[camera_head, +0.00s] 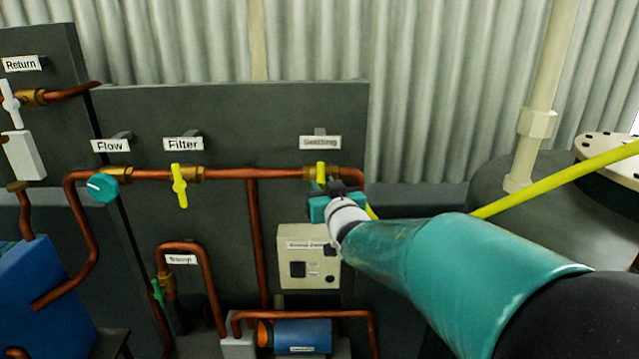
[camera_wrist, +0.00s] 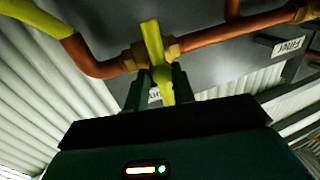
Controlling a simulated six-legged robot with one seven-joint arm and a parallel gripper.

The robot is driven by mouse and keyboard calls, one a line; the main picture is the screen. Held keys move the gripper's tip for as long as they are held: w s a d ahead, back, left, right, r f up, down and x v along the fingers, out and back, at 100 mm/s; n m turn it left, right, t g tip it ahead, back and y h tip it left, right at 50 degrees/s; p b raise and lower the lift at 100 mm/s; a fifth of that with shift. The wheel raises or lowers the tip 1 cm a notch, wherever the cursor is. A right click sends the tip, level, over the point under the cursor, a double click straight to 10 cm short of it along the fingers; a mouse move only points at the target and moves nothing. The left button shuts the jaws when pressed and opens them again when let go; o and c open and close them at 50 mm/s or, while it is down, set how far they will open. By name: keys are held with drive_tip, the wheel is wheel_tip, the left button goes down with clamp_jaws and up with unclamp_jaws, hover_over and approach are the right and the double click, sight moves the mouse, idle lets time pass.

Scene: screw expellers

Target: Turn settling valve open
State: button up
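The settling valve has a yellow handle (camera_head: 320,172) on a brass body in the copper pipe, below the "Settling" label (camera_head: 320,142). The handle stands upright, across the horizontal pipe, and its lower part is hidden by my gripper (camera_head: 326,189) in the head view. In the wrist view the handle (camera_wrist: 152,42) crosses the pipe and its near end reaches between the two dark fingers of my gripper (camera_wrist: 161,88). The fingers stand apart, one on each side of the handle. Whether they press on it I cannot tell.
The yellow Filter valve handle (camera_head: 179,186) and the teal Flow knob (camera_head: 102,187) are on the same pipe to the left. A beige control box (camera_head: 308,270) is below my gripper. A yellow pipe (camera_head: 560,178) runs behind my arm at right.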

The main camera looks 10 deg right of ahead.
drive_tip(key=shift+w, duration=0.9)
drive_tip(key=shift+s, duration=0.15)
clamp_jaws()
